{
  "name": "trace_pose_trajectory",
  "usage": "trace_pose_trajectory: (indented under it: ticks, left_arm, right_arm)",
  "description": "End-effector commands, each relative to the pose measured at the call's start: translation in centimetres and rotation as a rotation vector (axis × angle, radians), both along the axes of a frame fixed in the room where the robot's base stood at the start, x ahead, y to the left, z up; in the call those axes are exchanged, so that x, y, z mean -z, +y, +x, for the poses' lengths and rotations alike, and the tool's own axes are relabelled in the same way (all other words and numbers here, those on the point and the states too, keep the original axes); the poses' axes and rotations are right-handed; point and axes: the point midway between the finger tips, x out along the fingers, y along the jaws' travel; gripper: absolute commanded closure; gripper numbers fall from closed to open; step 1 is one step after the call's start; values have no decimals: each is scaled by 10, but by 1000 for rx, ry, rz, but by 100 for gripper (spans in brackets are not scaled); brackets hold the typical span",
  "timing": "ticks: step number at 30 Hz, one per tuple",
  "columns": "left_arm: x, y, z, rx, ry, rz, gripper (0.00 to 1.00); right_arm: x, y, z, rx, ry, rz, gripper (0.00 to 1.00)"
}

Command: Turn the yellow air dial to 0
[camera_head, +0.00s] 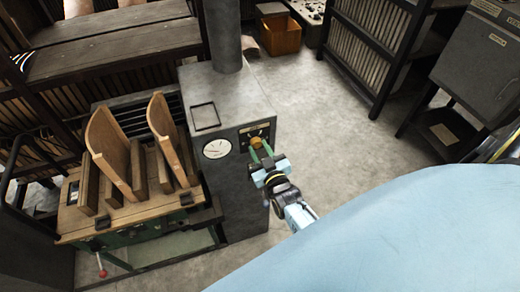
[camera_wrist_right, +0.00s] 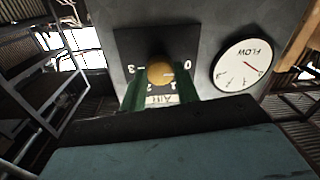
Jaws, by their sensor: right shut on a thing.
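The yellow air dial (camera_head: 257,143) sits on a dark plate on the side of a grey metal cabinet. In the right wrist view the dial (camera_wrist_right: 160,73) shows as a round yellow knob, with "0" to its right, "3" to its left and an upside-down "AIR" label below. My right gripper (camera_head: 262,155) reaches the dial from the front, its green fingers on either side of the knob, shut on it. In the wrist view the fingers (camera_wrist_right: 160,90) cover part of the scale. The dial's pointer direction cannot be told. My left gripper is not in view.
A round white flow gauge (camera_head: 216,149) is beside the dial on the cabinet (camera_head: 235,90). A wooden machine (camera_head: 75,225) with two upright boards stands to the left. An orange bin (camera_head: 281,37) is on the floor behind. The floor right of the cabinet is clear.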

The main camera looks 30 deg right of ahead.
Motion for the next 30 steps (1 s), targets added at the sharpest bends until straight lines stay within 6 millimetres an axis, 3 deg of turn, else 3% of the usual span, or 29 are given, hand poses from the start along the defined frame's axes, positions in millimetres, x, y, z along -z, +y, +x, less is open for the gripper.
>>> trace_pose_trajectory:
  ticks: [17,18,22,30]
  left_arm:
    - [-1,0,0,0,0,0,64]
    - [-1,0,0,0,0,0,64]
    - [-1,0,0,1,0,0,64]
    - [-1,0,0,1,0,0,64]
  right_arm:
    - [1,0,0,-1,12,-33,92]
    - [1,0,0,-1,12,-33,66]
    - [1,0,0,0,10,-33,49]
    - [0,0,0,0,9,-32,47]
